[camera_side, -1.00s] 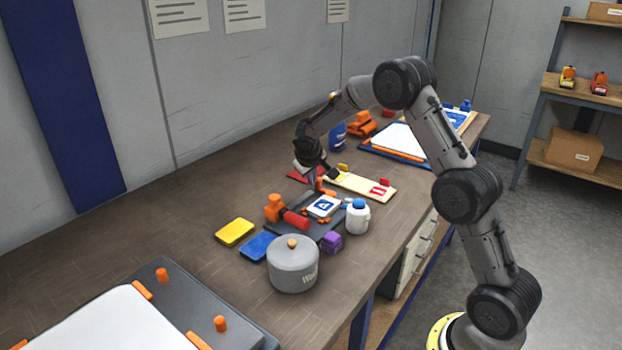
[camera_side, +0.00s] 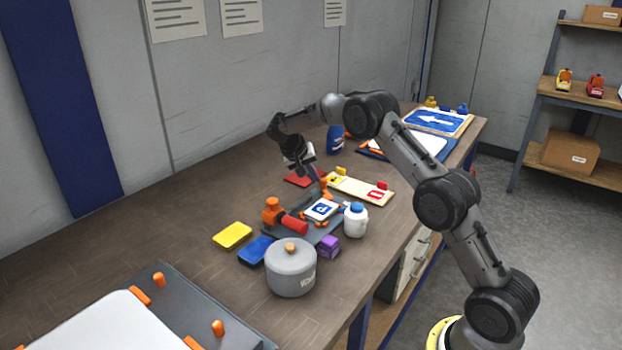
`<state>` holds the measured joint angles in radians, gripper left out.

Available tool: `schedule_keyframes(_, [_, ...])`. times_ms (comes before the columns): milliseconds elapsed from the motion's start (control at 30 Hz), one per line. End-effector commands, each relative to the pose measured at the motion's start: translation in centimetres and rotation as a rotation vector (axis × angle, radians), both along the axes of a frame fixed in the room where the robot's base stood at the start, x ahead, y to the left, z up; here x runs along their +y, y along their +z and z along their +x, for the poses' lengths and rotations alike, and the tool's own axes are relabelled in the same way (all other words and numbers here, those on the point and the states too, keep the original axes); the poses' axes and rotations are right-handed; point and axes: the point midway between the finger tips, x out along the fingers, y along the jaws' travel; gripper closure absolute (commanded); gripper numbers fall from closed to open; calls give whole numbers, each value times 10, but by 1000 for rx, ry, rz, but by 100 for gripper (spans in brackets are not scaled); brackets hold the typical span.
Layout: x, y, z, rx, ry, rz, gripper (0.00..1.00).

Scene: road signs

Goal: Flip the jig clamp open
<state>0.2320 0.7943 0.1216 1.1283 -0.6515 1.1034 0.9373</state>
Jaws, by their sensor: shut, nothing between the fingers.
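The jig (camera_side: 318,235) is a dark grey plate with orange fittings, lying mid-table. A small blue-and-white sign (camera_side: 321,209) rests on it. An orange clamp part (camera_side: 324,186) stands at the jig's far edge. A thin dark bar slants up from it towards my gripper; whether this is the clamp's lever or a finger, I cannot tell. My gripper (camera_side: 309,171) is shut and empty, just above and left of that orange part. Contact between them is unclear. An orange piece with a red cylinder (camera_side: 294,225) lies at the jig's left side.
A grey lidded pot (camera_side: 291,270), purple block (camera_side: 328,246) and white bottle (camera_side: 355,220) stand close in front. Blue (camera_side: 255,250) and yellow (camera_side: 232,235) pads lie left. A cream board (camera_side: 350,187) and blue can (camera_side: 335,139) are behind. The table's left rear is clear.

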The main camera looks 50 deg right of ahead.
Motion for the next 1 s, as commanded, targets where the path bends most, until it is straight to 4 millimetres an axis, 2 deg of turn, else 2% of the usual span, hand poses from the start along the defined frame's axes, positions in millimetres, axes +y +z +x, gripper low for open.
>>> schedule_keyframes(333, [-19, -1, -2, -1, -309, 1, 100])
schedule_keyframes(1000, [-32, 0, -8, -1, -303, 0, 100])
